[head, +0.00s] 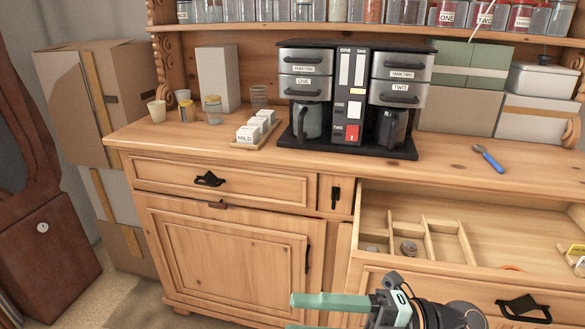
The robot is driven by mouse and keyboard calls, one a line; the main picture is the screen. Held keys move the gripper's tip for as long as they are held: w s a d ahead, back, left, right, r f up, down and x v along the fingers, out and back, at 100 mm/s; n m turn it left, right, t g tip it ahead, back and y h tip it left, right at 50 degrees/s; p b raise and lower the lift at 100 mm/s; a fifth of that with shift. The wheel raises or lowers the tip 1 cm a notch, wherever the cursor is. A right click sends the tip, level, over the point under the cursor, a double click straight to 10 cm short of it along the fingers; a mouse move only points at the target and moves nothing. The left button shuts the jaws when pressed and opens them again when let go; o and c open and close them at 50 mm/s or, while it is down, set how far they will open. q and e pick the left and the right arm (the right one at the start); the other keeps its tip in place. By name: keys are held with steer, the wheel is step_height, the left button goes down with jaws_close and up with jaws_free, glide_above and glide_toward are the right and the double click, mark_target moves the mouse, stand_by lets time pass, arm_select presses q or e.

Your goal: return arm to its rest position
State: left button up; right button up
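My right gripper (298,314) is at the bottom centre of the head view, in front of the dresser (230,246). Its two pale green fingers point left and stand apart, with nothing visible between them. The lower finger is partly cut off by the frame's bottom edge. The gripper is in front of the open drawer's (450,285) left end, apparently clear of it. My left gripper is not in view.
The open drawer juts out at right, holding wooden dividers and small items. A coffee machine (350,100), a tray of labelled packets (257,130) and a blue-handled tool (489,158) are on the dresser top. Cardboard boxes (95,95) stand at left.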

steer(key=w+d+f+m+t+h+p, duration=0.1)
steer(key=w+d+f+m+t+h, duration=0.4)
steer(key=m+t, duration=0.5)
steer(key=w+d+f+m+t+h, duration=0.3)
steer(key=d+f+m+t+h, duration=0.25)
steer(key=m, duration=0.75)
steer(key=s+d+f+m+g+h, duration=0.1)
steer(key=s+f+m+g+h, duration=0.1)
steer(key=s+f, duration=0.3)
steer(key=s+d+f+m+g+h, duration=0.1)
steer(key=s+f, duration=0.4)
steer(key=f, duration=0.7)
steer(key=s+d+f+m+g+h, duration=0.2)
steer(key=s+f+m, duration=0.3)
steer(key=f, duration=0.3)
steer(key=shift+f+g+h+p, duration=0.2)
steer(key=shift+g+h+p, duration=0.2)
steer(key=shift+g+h, duration=0.45)
